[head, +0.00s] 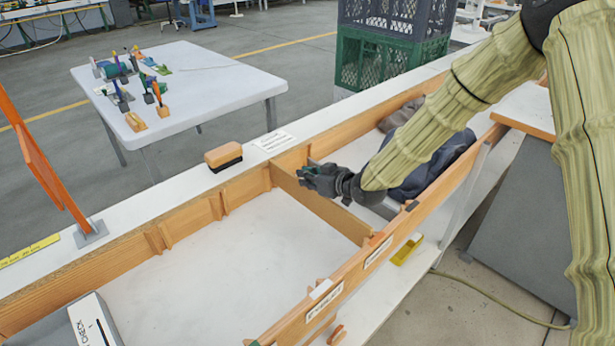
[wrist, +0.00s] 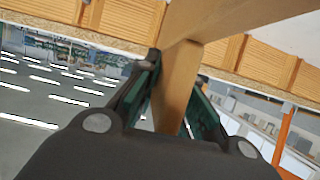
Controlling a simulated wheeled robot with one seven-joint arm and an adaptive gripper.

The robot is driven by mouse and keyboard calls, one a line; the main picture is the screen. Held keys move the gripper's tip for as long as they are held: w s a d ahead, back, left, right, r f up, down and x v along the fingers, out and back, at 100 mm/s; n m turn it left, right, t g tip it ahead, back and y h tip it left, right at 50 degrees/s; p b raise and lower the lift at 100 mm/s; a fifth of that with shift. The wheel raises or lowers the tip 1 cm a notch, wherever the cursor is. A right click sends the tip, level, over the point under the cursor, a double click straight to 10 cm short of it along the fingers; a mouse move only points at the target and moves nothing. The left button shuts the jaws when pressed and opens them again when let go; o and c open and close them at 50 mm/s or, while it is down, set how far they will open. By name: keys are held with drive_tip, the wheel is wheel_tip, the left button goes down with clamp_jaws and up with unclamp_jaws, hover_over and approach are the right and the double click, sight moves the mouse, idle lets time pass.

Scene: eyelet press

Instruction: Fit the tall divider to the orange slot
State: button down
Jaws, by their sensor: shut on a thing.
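The tall divider (head: 322,207) is a light wooden board standing across the long wooden bin, between its back and front walls. Its front end meets the front wall near an orange mark (head: 376,239), which marks the orange slot. The slot's grooves are too small or hidden to tell if the board is fully seated. My gripper (head: 322,178) is at the board's upper edge, about midway. In the wrist view the fingers are shut on an upright wooden part of the divider (wrist: 178,80), with the wider board crossing behind it.
The bin floor (head: 230,260) left of the divider is clear up to a white box (head: 95,322). Dark cloth (head: 430,165) lies in the right compartment. A brush (head: 223,156) sits on the back ledge. An orange stand (head: 45,165) rises at left.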

drive_tip(key=shift+f+b, duration=1)
drive_tip(key=shift+f, duration=0.85)
idle(0.6)
drive_tip(key=c, duration=1.5)
unclamp_jaws()
drive_tip(key=shift+o, duration=0.2)
drive_tip(key=shift+r+p, duration=1.5)
drive_tip(key=shift+r, duration=1)
